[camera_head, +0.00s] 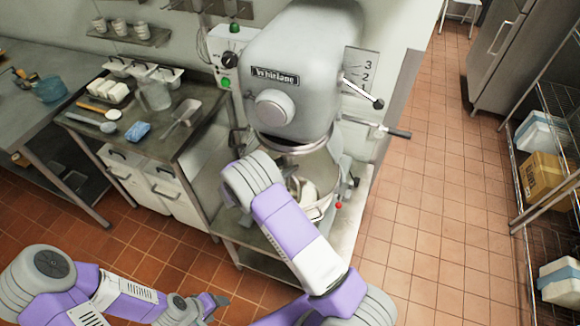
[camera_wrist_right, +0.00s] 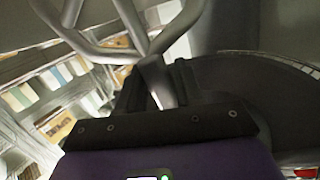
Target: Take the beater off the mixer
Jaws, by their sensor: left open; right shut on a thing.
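The big grey mixer (camera_head: 315,50) stands at the centre of the head view, with its metal bowl (camera_head: 322,168) below the head. My right arm reaches into the bowl area. Its gripper is mostly hidden there by my own arm. In the right wrist view my right gripper (camera_wrist_right: 157,84) is shut on the beater (camera_wrist_right: 148,60), a silver metal frame with branching bars. I cannot tell whether the beater is still joined to the mixer's shaft. My left gripper (camera_head: 213,301) is open and empty, low over the floor at the bottom of the head view.
A steel counter (camera_head: 150,148) with a blue sponge (camera_head: 138,131), a scoop (camera_head: 184,113) and tubs stands left of the mixer. Levers (camera_head: 362,92) stick out on the mixer's right side. A wire shelf with a cardboard box (camera_head: 543,176) is far right. Tiled floor between is clear.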

